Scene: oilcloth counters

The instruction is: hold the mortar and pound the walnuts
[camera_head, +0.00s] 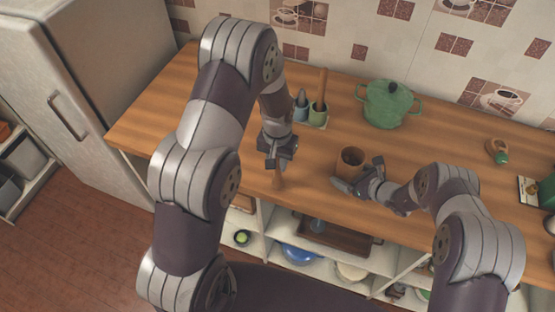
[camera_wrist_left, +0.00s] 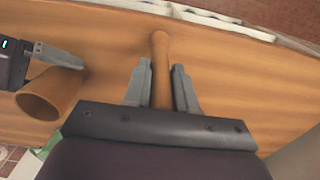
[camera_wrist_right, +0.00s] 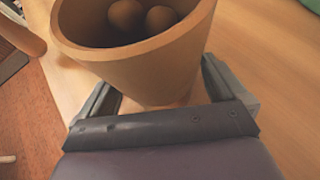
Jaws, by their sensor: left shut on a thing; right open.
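The wooden mortar (camera_head: 350,161) stands on the counter right of my left gripper. In the right wrist view, two round brown walnuts show inside the mortar (camera_wrist_right: 150,65). My right gripper (camera_head: 361,176) is open, with one finger on either side of the mortar's near wall; whether the fingers touch it I cannot tell. My left gripper (camera_head: 279,160) is shut on the wooden pestle (camera_wrist_left: 160,60), left of the mortar. The pestle's lower end (camera_head: 279,181) points down near the counter's front edge; I cannot tell whether it touches the counter.
A green pot (camera_head: 388,104) stands at the back. Green and blue cups with utensils (camera_head: 318,112) stand on a small tray behind my left gripper. A small brown and green item (camera_head: 498,151) lies far right. Open shelves are below the front edge.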

